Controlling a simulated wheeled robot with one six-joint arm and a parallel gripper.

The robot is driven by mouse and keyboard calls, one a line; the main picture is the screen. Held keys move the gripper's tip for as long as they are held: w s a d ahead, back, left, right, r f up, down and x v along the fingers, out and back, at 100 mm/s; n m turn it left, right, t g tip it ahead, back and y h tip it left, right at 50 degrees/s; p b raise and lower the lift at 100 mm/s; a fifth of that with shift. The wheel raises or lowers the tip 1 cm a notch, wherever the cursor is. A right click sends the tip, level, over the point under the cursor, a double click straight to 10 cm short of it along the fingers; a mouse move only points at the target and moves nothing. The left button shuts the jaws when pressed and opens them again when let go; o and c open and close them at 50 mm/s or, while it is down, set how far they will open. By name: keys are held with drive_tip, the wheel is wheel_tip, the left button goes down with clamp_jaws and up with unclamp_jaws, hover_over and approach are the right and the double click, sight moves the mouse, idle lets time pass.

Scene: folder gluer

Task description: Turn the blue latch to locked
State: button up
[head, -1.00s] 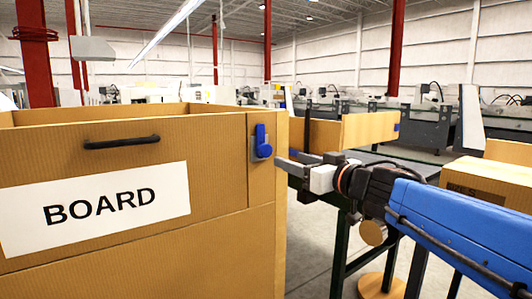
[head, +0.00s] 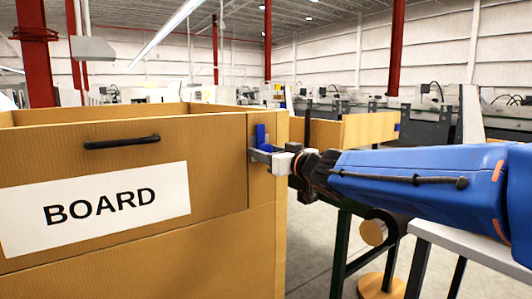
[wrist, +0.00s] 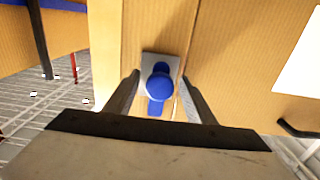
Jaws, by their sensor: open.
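The blue latch (head: 261,136) is on a pale plate near the upper right edge of the cardboard-brown BOARD box front. Its handle points up in the head view, and my gripper hides its lower part. In the wrist view the latch (wrist: 159,88) shows a round knob with a short handle, on its grey plate (wrist: 152,66). My gripper (head: 259,154) is at the latch in the head view. In the wrist view my gripper (wrist: 157,90) is open, with one finger on each side of the latch. Whether the fingers touch it I cannot tell.
The box front carries a black handle (head: 122,142) and a white BOARD label (head: 95,208). A table (head: 470,245) stands at the right under my arm, and an open carton (head: 355,130) sits behind. A round wooden stool (head: 381,286) is on the floor.

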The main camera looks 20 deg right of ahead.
drive_tip(key=shift+w, duration=0.15)
clamp_jaws()
